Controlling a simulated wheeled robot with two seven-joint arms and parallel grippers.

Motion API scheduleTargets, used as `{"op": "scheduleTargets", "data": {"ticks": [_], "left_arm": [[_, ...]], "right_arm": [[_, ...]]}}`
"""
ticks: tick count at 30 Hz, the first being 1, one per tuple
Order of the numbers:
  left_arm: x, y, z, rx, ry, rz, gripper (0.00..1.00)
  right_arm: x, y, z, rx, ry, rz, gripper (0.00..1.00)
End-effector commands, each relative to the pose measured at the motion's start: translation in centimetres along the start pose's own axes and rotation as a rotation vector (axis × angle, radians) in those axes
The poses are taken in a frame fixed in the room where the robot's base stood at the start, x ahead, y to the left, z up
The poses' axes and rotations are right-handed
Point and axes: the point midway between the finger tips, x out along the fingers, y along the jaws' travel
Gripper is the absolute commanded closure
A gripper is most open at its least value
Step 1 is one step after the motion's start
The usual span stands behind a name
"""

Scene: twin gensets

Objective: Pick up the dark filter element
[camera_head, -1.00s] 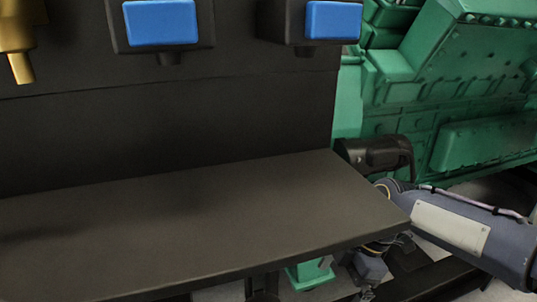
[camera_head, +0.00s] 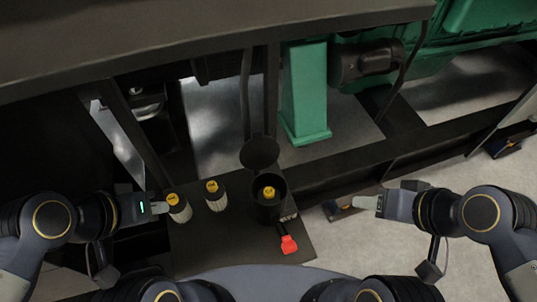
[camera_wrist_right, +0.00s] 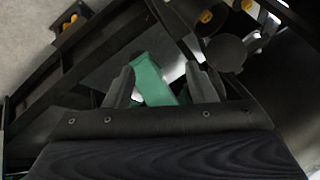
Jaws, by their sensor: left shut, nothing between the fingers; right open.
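Two pale ribbed filter elements with yellow caps, a left one (camera_head: 180,209) and a right one (camera_head: 216,199), stand on a dark tray (camera_head: 215,250). A dark round housing (camera_head: 267,211) beside them has its lid (camera_head: 259,153) open, and a yellow-capped element (camera_head: 268,192) sits inside; its body is mostly hidden, so I cannot tell its colour. My left gripper (camera_head: 161,208) is shut and empty, close beside the left element; contact is unclear. My right gripper (camera_head: 367,203) is open and empty, right of the tray; its fingers also show in the right wrist view (camera_wrist_right: 163,82).
A red handle (camera_head: 288,243) sticks out at the housing's front. A dark shelf (camera_head: 200,35) overhangs behind the tray. A green post (camera_head: 305,95) and dark frame rails (camera_head: 360,162) stand behind. Pale floor (camera_head: 400,260) is open at the right.

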Motion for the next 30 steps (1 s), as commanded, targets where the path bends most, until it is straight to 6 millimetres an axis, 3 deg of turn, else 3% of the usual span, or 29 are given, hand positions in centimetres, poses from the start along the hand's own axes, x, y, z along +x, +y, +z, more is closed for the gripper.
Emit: {"op": "scheduleTargets", "data": {"ticks": [5, 13, 21, 26, 30], "left_arm": [[0.6, -0.3, 0.3, 0.0, 0.0, 0.0, 1.0], [1.7, -0.8, 0.9, 0.0, 0.0, 0.0, 1.0], [2.6, -1.2, 1.3, 0.0, 0.0, 0.0, 1.0], [2.7, -1.2, 1.4, 0.0, 0.0, 0.0, 1.0], [2.7, -1.2, 1.4, 0.0, 0.0, 0.0, 1.0]], "right_arm": [[1.9, -1.6, -1.8, -0.178, -0.124, -0.071, 0.63], [9.6, -7.1, -4.7, -0.67, -0.401, -0.124, 0.63], [17.9, -13.2, -4.0, -1.161, -0.594, -0.03, 0.63], [20.1, -15.0, -3.4, -1.315, -0.637, 0.021, 0.63], [21.1, -15.1, -3.0, -1.349, -0.648, 0.033, 0.63]]}}
